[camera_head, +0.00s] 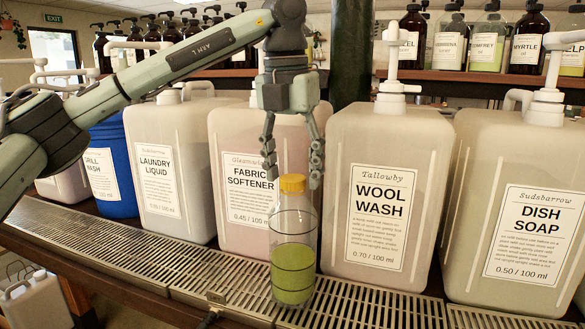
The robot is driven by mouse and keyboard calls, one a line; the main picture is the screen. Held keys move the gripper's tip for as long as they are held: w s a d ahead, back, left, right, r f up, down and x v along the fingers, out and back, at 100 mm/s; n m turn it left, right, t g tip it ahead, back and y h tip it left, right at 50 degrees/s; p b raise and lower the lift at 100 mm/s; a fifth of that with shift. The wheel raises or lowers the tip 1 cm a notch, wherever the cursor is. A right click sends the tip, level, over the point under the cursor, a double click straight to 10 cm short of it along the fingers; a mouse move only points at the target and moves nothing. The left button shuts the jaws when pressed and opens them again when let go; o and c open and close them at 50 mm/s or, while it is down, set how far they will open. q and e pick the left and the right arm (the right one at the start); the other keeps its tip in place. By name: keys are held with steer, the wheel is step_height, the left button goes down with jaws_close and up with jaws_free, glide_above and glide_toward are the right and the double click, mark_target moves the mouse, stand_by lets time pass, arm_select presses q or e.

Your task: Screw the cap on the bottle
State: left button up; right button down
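A clear bottle (293,247) part filled with green liquid stands upright on the metal drip grate, in front of the fabric softener and wool wash buckets. A yellow cap (292,183) sits on its mouth; I cannot tell how tightly it is seated. My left gripper (292,172) points down from above, its two fingers spread to either side of the cap with gaps between. It is open and holds nothing. My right gripper does not show.
Large pump buckets stand close behind the bottle: laundry liquid (172,165), fabric softener (232,140), wool wash (388,150) and dish soap (525,160). The slotted drip grate (130,258) runs along the front. Shelves of brown pump bottles (527,40) are behind.

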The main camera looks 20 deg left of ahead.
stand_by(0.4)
arm_select(q)
steer(key=n+b, duration=0.1)
steer(key=n, duration=0.3)
steer(key=shift+y, duration=0.3)
steer(key=n, duration=0.5)
steer(key=shift+n, duration=0.4)
steer(key=shift+r+n+g+y, duration=0.2)
steer(key=shift+n+g+y, duration=0.1)
steer(key=shift+n, duration=0.7)
steer(key=n, duration=0.3)
steer(key=shift+f+p, duration=0.15)
steer(key=shift+p, duration=0.25)
steer(key=c, duration=1.3)
